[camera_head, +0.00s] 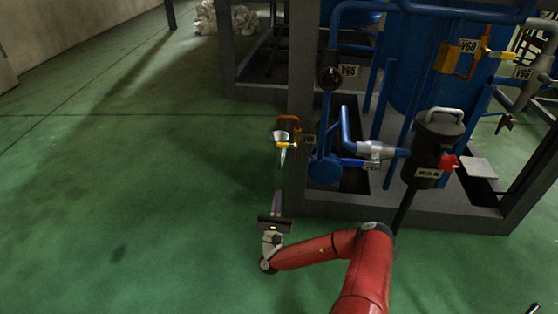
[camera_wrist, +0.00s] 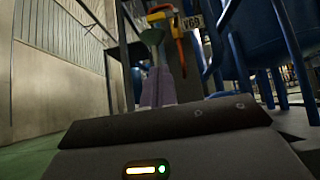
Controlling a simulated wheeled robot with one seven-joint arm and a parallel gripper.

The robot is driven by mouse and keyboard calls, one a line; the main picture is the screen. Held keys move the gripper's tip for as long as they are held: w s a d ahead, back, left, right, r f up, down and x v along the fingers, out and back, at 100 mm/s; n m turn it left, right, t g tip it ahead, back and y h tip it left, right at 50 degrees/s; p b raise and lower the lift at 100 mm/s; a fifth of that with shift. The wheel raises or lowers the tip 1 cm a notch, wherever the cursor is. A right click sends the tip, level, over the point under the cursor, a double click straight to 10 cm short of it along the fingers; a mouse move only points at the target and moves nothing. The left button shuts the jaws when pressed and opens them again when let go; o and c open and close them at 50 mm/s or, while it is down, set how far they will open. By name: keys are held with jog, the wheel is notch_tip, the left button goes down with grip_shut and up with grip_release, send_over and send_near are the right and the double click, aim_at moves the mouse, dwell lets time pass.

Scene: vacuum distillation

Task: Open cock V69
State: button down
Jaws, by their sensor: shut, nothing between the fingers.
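Cock V69 (camera_head: 285,145) has a yellow handle and sits on a short orange-red pipe at the left corner of the frame. Its handle lies roughly sideways in the head view. A small funnel (camera_head: 278,135) is right beside it. In the wrist view the yellow handle (camera_wrist: 160,9) is at the top, with the funnel (camera_wrist: 152,38) below it and the V69 tag (camera_wrist: 192,22) to the right. My gripper (camera_head: 278,194) is shut and empty, below the funnel and cock in the head view. Its purple fingers (camera_wrist: 158,80) point toward them, apparently not touching.
A dark frame base (camera_head: 430,213) carries blue pipes, a black handwheel valve (camera_head: 330,78) and a blue-handled valve (camera_head: 353,162). A black canister (camera_head: 432,140) with a red handle stands to the right. Green floor (camera_head: 130,190) is clear on the left.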

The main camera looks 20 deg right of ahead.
send_near(287, 145)
jog(key=w+d+r, duration=0.1)
jog(key=w+d, duration=0.1)
jog(key=w, duration=0.4)
jog(key=shift+s+a+r+b, duration=0.1)
jog(key=shift+r+b, duration=0.1)
jog(key=shift+r, duration=0.2)
jog(key=shift+s+a+r+b, duration=0.1)
jog(key=shift+r+b, duration=0.1)
jog(key=shift+r, duration=0.2)
